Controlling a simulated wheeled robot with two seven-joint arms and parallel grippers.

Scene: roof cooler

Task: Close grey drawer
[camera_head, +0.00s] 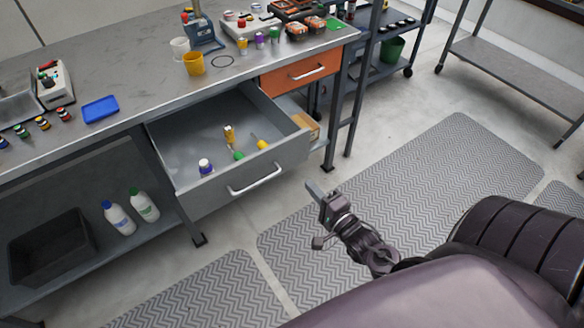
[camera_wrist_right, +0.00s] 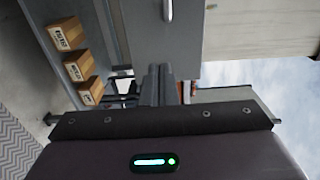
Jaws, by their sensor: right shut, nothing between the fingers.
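The grey drawer (camera_head: 247,180) is pulled well out under the workbench in the head view. Its front carries a pale bar handle (camera_head: 254,182), and a few small bottles lie and stand inside. My right gripper (camera_head: 316,190) is shut and empty, to the right of the drawer front and apart from it. In the right wrist view the gripper (camera_wrist_right: 156,72) points at a grey panel, likely the drawer front (camera_wrist_right: 240,35), with a handle (camera_wrist_right: 168,10) near the top edge. My left gripper is not in view.
An orange drawer (camera_head: 298,74) beside the grey one is shut. The worktop (camera_head: 130,60) holds cups, a blue tray (camera_head: 100,109) and tools. A black bin (camera_head: 50,247) and two white bottles stand on the lower shelf. Grey mats (camera_head: 430,180) cover clear floor at right.

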